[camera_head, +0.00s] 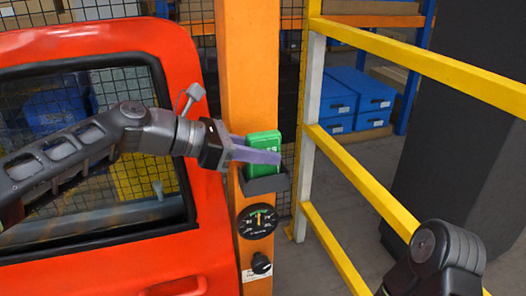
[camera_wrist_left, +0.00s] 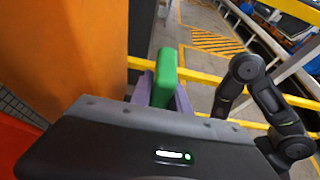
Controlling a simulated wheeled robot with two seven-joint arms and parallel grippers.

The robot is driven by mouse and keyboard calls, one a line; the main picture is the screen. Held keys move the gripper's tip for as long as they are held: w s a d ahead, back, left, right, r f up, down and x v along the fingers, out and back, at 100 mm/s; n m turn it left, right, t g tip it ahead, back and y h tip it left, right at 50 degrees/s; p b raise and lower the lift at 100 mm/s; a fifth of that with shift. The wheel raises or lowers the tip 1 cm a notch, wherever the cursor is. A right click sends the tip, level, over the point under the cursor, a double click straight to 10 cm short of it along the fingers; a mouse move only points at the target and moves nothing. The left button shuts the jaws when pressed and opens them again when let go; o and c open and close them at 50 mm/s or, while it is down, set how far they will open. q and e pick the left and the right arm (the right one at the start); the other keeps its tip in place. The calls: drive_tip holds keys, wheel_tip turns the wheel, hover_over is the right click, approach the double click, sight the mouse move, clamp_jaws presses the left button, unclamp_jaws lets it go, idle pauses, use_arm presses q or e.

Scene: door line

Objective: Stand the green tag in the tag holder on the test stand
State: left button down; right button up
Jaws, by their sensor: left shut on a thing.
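The green tag (camera_head: 263,143) is upright with a slight tilt, in front of the orange post of the test stand (camera_head: 249,60). My left gripper (camera_head: 268,152) is shut on it, with purple fingers on either side. The dark tag holder (camera_head: 265,184) is on the post, directly below the tag. The tag's lower end meets the holder's rim in the head view; I cannot tell whether it is inside. The left wrist view shows the tag (camera_wrist_left: 165,78) between the fingers, with the holder hidden. My right arm shows, but its gripper does not.
A red door (camera_head: 185,60) with a window stands left of the post, behind my left arm. A gauge (camera_head: 257,221) and a black knob (camera_head: 261,263) are below the holder. Yellow railing (camera_head: 350,165) runs along the right. Blue bins (camera_head: 355,100) sit behind it.

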use_arm(q)
drive_tip(key=shift+f+b, duration=0.35)
drive_tip(key=shift+f, duration=0.2)
idle(0.4)
drive_tip(key=c, duration=1.2)
unclamp_jaws()
drive_tip(key=shift+o, duration=0.2)
drive_tip(key=shift+s+a, duration=0.1)
drive_tip(key=shift+a, duration=0.5)
drive_tip(key=b+v, duration=0.2)
drive_tip(key=v, duration=0.4)
drive_tip(key=shift+a+r, duration=0.2)
drive_tip(key=shift+r, duration=0.1)
drive_tip(key=shift+s, duration=0.15)
